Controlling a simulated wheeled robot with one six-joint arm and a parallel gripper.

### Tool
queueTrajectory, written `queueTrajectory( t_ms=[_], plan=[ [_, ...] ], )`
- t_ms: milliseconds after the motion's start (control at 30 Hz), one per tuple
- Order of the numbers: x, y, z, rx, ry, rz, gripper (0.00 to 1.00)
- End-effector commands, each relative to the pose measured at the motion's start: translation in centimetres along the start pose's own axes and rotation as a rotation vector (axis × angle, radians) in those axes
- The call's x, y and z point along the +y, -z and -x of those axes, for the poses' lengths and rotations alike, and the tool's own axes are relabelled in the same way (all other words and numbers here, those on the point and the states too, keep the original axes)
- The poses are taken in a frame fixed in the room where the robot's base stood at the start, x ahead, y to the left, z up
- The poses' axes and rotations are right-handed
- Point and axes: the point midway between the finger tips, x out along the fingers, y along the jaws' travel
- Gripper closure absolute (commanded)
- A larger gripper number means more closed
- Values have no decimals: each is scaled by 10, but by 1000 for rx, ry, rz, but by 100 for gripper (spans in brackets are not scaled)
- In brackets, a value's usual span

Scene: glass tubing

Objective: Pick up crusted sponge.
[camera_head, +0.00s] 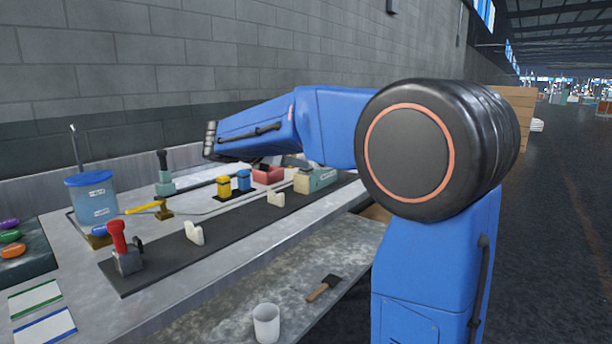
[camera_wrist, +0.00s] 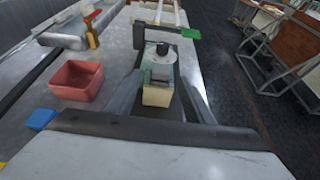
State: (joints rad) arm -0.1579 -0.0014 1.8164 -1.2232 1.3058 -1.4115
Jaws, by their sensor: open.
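I cannot surely pick out a crusted sponge in either view. A pale beige block (camera_wrist: 157,97) lies in the wrist view, at the near end of a grey-green device (camera_wrist: 161,64) with a black knob; whether it is a sponge or part of the device I cannot tell. My gripper (camera_wrist: 159,82) is open, its dark fingers on either side of the block and device in the picture. No contact shows. In the head view, my arm reaches over the bench, and the fingers are not clear.
A red bin (camera_wrist: 77,80) stands left of the gripper, with a blue block (camera_wrist: 41,119) nearer. In the head view, a blue-lidded tub (camera_head: 92,198), a red-handled clamp (camera_head: 124,250) and cream holders stand on the bench. A white cup (camera_head: 266,323) and a brush (camera_head: 323,288) are on the lower shelf.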

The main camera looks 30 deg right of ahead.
Motion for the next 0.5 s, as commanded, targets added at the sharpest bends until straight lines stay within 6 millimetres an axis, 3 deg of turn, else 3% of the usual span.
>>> queueTrajectory(
  t_ms=[167, 500],
  plan=[
    [-1, 0, -10, 0, 1, 0, 52],
    [-2, 2, -50, 1, 1, 0, 52]
  ],
)
